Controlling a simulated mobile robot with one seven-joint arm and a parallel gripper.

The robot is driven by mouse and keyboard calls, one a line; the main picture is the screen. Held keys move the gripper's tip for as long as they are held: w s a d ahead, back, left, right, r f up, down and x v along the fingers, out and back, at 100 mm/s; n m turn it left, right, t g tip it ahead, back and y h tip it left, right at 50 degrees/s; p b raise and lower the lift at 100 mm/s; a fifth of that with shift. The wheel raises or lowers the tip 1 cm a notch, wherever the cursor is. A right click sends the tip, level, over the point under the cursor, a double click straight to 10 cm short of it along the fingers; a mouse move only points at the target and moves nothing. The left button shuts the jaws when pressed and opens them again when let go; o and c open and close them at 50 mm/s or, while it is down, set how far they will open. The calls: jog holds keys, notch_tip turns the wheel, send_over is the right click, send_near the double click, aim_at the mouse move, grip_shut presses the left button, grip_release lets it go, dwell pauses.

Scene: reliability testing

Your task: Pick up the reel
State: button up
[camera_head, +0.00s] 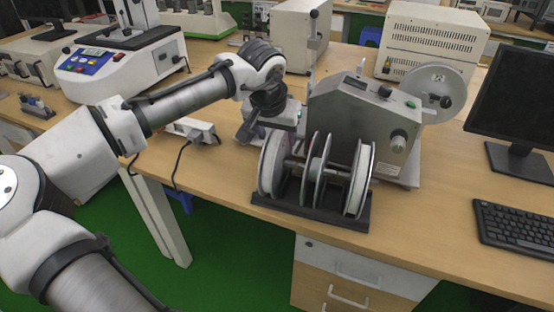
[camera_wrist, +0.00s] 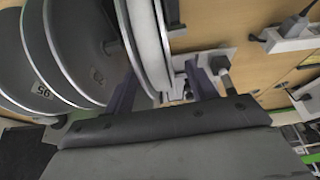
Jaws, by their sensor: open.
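Several grey reels with pale rims stand upright side by side on a shaft in a black stand (camera_head: 312,212), near the table's front edge. The leftmost reel (camera_head: 271,165) is closest to my gripper (camera_head: 262,130), which is above and behind it and partly blurred into its surroundings. In the wrist view, my gripper (camera_wrist: 163,88) is open, with one dark finger on each side of the rim of a reel (camera_wrist: 145,42). I cannot tell whether either finger touches it. Another reel, marked 95 (camera_wrist: 42,90), shows at the left.
A grey metal machine (camera_head: 358,115) with a disc on its right side stands just behind the reels. A power strip (camera_head: 192,130) with a cable lies left of the stand. A monitor (camera_head: 515,100) and keyboard (camera_head: 515,235) are at the right. Bare table lies between the stand and keyboard.

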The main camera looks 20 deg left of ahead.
jog(key=shift+x, duration=1.25)
grip_shut()
